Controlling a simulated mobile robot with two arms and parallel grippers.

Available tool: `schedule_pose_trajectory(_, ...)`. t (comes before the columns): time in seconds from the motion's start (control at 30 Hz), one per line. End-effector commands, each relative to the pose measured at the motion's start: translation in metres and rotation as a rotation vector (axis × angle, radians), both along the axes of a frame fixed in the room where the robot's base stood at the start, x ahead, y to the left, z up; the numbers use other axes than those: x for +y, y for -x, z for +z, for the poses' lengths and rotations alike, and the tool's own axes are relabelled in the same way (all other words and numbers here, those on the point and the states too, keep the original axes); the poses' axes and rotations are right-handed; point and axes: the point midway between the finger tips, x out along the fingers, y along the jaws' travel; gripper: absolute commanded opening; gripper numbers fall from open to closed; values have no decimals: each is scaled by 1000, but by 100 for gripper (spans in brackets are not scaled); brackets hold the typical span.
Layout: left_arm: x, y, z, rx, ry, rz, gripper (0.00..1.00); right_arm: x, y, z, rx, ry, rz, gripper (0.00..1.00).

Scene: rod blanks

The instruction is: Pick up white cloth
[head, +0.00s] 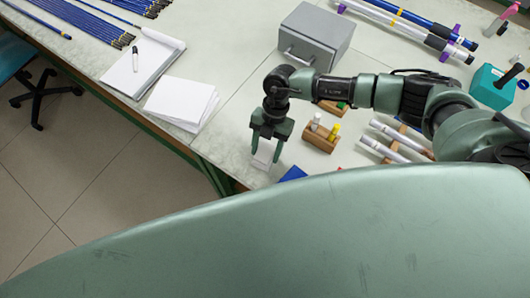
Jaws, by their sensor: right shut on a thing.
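My right gripper (267,151) points down over the near part of the bench, with its fingers shut on a small white cloth (264,158). The cloth shows as a pale patch between and just below the fingertips, and the fingers hide part of it. I cannot tell whether it still touches the bench top. My left gripper is not in view.
A blue item (293,174) lies close by. A grey box (316,38) stands behind. White rods (393,143) lie to the right. Papers (182,102) and blue rods (88,22) are left.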

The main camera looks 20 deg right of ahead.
Motion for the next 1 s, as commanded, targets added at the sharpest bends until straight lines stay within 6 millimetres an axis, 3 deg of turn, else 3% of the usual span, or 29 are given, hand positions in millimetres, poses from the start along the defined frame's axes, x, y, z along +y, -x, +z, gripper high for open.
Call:
schedule_pose_trajectory(0.27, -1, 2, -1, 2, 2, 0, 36, 0, -1, 4, -1, -1, -1, 13)
schedule_pose_trajectory(0.47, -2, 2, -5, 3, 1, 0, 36, 0, -1, 27, -4, -2, 0, 13)
schedule_pose_trajectory(0.8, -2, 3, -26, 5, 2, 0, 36, 0, -2, 123, -7, -2, 3, 13)
schedule_pose_trajectory(1.0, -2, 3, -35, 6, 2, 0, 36, 0, -1, 170, -6, -1, 2, 13)
